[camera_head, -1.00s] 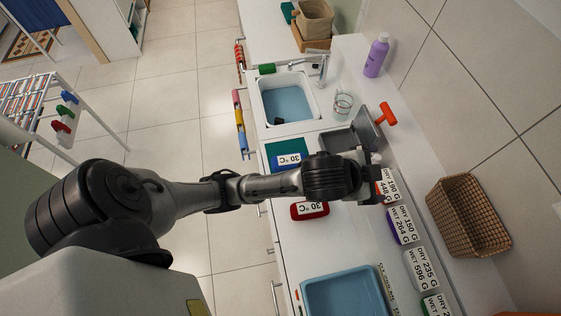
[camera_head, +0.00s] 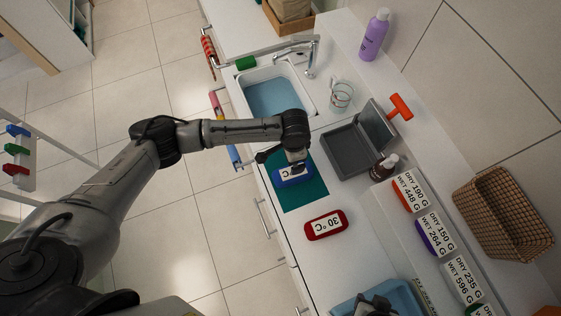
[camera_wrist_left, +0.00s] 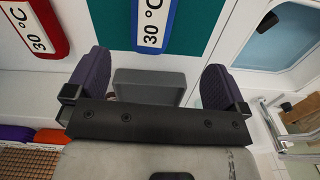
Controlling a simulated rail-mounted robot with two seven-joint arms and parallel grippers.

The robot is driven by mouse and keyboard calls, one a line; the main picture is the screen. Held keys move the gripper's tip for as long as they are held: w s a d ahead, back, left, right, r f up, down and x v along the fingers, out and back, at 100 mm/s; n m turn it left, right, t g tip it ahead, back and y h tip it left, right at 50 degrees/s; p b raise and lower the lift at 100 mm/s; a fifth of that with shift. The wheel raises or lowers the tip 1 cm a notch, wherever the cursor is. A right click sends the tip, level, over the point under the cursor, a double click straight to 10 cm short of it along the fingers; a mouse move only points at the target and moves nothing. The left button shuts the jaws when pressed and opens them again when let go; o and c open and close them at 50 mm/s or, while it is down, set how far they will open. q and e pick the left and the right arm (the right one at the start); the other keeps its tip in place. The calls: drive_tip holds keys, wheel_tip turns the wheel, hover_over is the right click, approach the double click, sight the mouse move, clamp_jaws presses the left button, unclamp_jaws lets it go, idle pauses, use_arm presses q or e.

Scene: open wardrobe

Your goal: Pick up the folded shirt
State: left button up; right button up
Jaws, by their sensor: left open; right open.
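I cannot make out a folded shirt for certain. A blue item labelled "30 °C" (camera_head: 292,180) lies on a teal mat (camera_head: 307,198), partly hidden by my left wrist. It also shows in the left wrist view (camera_wrist_left: 153,22). A red item with the same label (camera_head: 326,225) lies beside the mat. My left gripper (camera_head: 287,164) is above the blue item in the head view, mostly hidden by its wrist. The left wrist view shows its fingers (camera_wrist_left: 155,80) apart and empty. My right gripper (camera_head: 375,304) is at the bottom edge, open, over a blue tub (camera_head: 402,291).
A grey open box (camera_head: 352,148), a small dark bottle (camera_head: 384,166) and a glass (camera_head: 341,95) stand on the counter. Several weight-labelled items (camera_head: 436,233) line the back beside a wicker basket (camera_head: 503,212). A sink (camera_head: 262,84) and a purple bottle (camera_head: 374,36) are farther off.

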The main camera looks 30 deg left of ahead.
use_arm(q)
drive_tip(key=f, duration=0.5)
drive_tip(key=d+f, duration=0.1)
drive_tip(key=f, duration=0.1)
drive_tip(key=shift+s+d+f, duration=0.1)
drive_tip(key=shift+s+f, duration=0.15)
drive_tip(key=shift+s, duration=0.05)
drive_tip(key=shift+w+f, duration=0.2)
drive_tip(key=shift+f, duration=3.05)
drive_tip(key=shift+c, duration=0.4)
drive_tip(key=c, duration=0.8)
drive_tip(key=shift+r, duration=0.1)
drive_tip(key=shift+c, duration=0.3)
